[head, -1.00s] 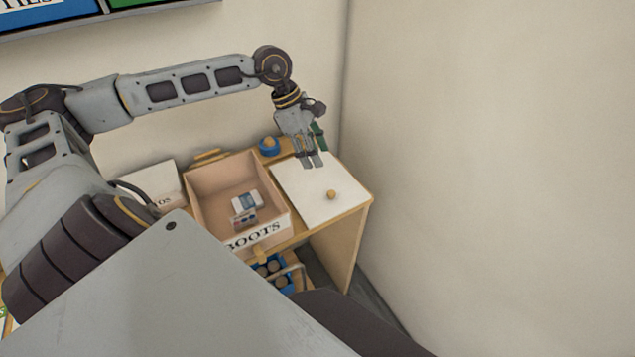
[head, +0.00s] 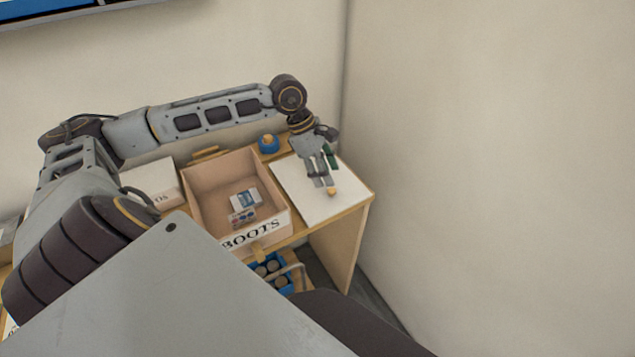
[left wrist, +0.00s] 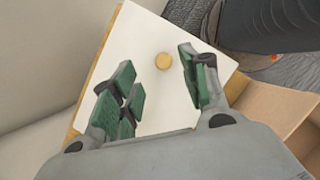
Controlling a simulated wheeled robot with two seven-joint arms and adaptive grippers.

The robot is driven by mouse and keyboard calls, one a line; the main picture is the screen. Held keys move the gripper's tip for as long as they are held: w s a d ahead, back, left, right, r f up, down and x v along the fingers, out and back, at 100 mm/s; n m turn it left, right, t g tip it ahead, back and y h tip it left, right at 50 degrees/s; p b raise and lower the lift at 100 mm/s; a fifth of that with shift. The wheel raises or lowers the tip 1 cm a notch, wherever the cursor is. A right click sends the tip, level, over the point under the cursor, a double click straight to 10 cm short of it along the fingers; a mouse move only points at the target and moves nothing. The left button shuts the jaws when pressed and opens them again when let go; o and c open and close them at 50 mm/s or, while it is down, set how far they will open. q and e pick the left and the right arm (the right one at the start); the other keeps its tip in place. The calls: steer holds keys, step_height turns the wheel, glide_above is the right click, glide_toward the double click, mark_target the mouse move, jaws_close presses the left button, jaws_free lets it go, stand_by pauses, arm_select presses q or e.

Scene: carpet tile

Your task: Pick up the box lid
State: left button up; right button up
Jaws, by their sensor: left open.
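The box lid (head: 298,200) is a flat white panel with a small round wooden knob (head: 332,191). It lies on the right end of the wooden table, right of the open box. My left gripper (head: 324,184) is above the lid, close to the knob. It also shows in the left wrist view (left wrist: 160,85), open and empty, with green-padded fingers on either side of the knob's line. My right gripper is not in view.
An open box (head: 215,203) labelled BOOTS holds small blue-and-white packets (head: 244,203). A white box (head: 152,182) stands left of it. A blue round object with a yellowish top (head: 268,144) sits behind. Walls close off the back and right.

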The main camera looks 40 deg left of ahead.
mark_target(332, 190)
arm_select(q)
steer(key=shift+d+f, duration=0.15)
steer(key=shift+f, duration=0.2)
steer(key=shift+d+f, duration=0.15)
steer(key=shift+f, duration=0.2)
steer(key=b+x, duration=0.1)
steer(key=x, duration=0.2)
steer(key=shift+s+f, duration=0.1)
steer(key=shift+f, duration=0.2)
steer(key=shift+d+f, duration=0.15)
steer(key=shift+f, duration=0.25)
steer(key=c, duration=0.5)
jaws_close()
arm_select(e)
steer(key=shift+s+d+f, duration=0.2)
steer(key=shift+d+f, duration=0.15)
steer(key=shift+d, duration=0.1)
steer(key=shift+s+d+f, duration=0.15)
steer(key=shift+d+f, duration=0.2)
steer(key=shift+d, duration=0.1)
